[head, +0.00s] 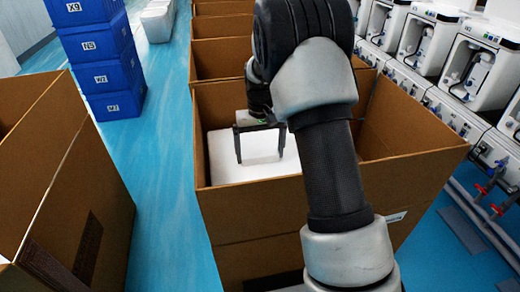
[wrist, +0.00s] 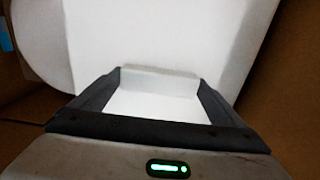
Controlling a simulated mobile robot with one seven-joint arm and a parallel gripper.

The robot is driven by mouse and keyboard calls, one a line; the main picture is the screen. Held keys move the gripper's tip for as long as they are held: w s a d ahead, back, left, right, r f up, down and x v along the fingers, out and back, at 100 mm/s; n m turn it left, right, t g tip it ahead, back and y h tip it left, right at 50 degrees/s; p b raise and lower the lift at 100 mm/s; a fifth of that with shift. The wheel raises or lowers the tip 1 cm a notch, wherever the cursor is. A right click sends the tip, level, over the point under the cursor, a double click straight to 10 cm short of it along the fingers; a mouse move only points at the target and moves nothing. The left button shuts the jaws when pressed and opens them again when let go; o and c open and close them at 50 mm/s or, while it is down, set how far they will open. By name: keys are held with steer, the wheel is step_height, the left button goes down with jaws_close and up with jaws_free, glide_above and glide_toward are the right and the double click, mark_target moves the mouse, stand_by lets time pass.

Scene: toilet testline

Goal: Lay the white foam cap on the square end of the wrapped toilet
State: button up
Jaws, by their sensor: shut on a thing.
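My gripper (head: 260,160) points down inside the open cardboard box in front of me. Its two dark fingers are spread wide and shut on the white foam cap (head: 260,145), which also shows between the fingers (wrist: 158,78) in the wrist view (wrist: 155,100). The white wrapped toilet (head: 220,165) lies in the same box, under and around the cap. In the wrist view the toilet (wrist: 35,45) has a rounded part at left and a broad flat white face behind the cap. White on white, I cannot tell whether cap and toilet touch. My arm hides the box's right part.
The cardboard box (head: 245,225) has walls close around my gripper. More open boxes (head: 222,58) stand behind it, and another (head: 75,190) stands at left. Blue crates (head: 100,60) are stacked at back left. White machines (head: 480,65) line the right. Blue floor (head: 165,150) between the boxes is clear.

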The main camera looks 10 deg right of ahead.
step_height(320, 180, down, 11)
steer(key=b, duration=0.6)
steer(key=shift+f, duration=0.1)
stand_by(0.4)
steer(key=shift+s+f, duration=0.1)
steer(key=shift+f, duration=0.3)
stand_by(0.4)
steer(key=o, duration=1.2)
